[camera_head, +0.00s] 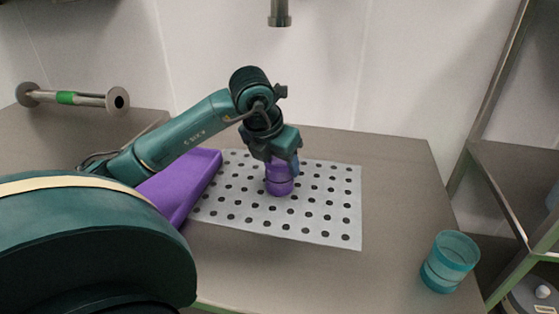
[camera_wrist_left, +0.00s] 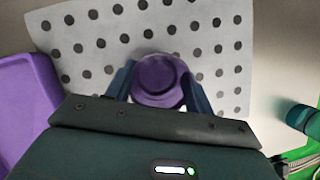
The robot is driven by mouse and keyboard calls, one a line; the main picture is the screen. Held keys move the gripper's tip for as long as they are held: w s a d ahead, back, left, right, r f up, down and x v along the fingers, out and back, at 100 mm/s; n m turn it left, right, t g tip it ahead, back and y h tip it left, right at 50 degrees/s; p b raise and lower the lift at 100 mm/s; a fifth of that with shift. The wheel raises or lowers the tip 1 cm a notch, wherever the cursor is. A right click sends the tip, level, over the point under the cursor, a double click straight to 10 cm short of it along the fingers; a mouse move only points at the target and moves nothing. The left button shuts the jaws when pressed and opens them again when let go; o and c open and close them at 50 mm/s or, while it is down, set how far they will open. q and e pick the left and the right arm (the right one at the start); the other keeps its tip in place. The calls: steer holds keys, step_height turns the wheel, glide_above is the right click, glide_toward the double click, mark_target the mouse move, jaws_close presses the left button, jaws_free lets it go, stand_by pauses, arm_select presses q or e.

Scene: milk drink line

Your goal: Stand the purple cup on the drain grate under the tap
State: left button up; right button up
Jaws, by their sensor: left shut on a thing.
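The purple cup (camera_head: 279,184) is in my left gripper (camera_head: 281,167) and looks upright. In the left wrist view, the purple cup (camera_wrist_left: 160,82) sits between the two fingers of my left gripper (camera_wrist_left: 159,90), which is shut on it. The drain grate (camera_head: 335,225), a white sheet with dark round holes, lies behind and around the cup's base in the picture. I cannot tell whether the base touches it. The grate also shows in the left wrist view (camera_wrist_left: 228,60). The tap (camera_head: 280,12) hangs at the top of the head view, above the grate's far side.
A purple tray (camera_head: 190,188) lies at the grate's left side. A teal cup (camera_head: 450,262) stands near the table's right front edge. A metal rod with a green band (camera_head: 68,98) is at the back left. A metal shelf frame (camera_head: 500,200) stands right of the table.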

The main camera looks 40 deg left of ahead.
arm_select(q)
steer(key=shift+f, duration=0.2)
steer(key=o, duration=1)
steer(key=shift+c, duration=0.2)
steer(key=shift+r, duration=0.1)
steer(key=p+v, duration=0.1)
steer(key=v, duration=1.1)
steer(key=shift+r+p, duration=0.2)
steer(key=shift+p, duration=0.2)
